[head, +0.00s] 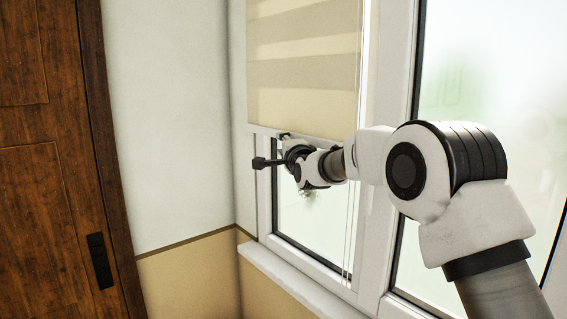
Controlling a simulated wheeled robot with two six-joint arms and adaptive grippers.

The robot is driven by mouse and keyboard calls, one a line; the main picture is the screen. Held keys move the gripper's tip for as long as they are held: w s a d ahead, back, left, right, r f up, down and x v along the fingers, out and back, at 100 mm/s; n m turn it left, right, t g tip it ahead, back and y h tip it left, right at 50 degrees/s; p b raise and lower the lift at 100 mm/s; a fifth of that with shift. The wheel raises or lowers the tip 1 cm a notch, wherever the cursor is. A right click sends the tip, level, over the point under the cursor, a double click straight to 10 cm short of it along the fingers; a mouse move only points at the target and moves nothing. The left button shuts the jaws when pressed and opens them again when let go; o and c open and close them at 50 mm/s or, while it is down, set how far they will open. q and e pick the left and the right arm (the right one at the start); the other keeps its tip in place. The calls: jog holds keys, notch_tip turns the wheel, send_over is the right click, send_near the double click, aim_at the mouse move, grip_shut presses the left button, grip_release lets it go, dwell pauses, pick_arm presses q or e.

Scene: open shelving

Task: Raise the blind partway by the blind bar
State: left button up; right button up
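The blind (303,65) is a cream and beige striped sheet over the left window pane, with its lower edge above the middle of that pane. The pale blind bar (264,128) runs along that edge. My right gripper (273,152) is at the bar, just below its left half. One dark finger part sticks out to the left below the bar, and another dark part reaches up to the bar. The picture is too small to show whether the fingers are closed on the bar. The gripper and arm hide part of the bar's right half. My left gripper is not in view.
The white window frame (398,110) and sill (290,283) lie behind and below my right arm. Thin cords (349,235) hang at the right of the left pane. A brown wooden door (45,190) with a dark handle stands at the left, beside a bare wall (165,120).

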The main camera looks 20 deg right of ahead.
jog(key=shift+f, duration=0.85)
jog(key=shift+f, duration=0.1)
jog(key=s+b, duration=0.7)
jog(key=s, duration=0.2)
jog(key=shift+a+f+b, duration=0.15)
jog(key=shift+a+b, duration=0.15)
jog(key=shift+b, duration=0.05)
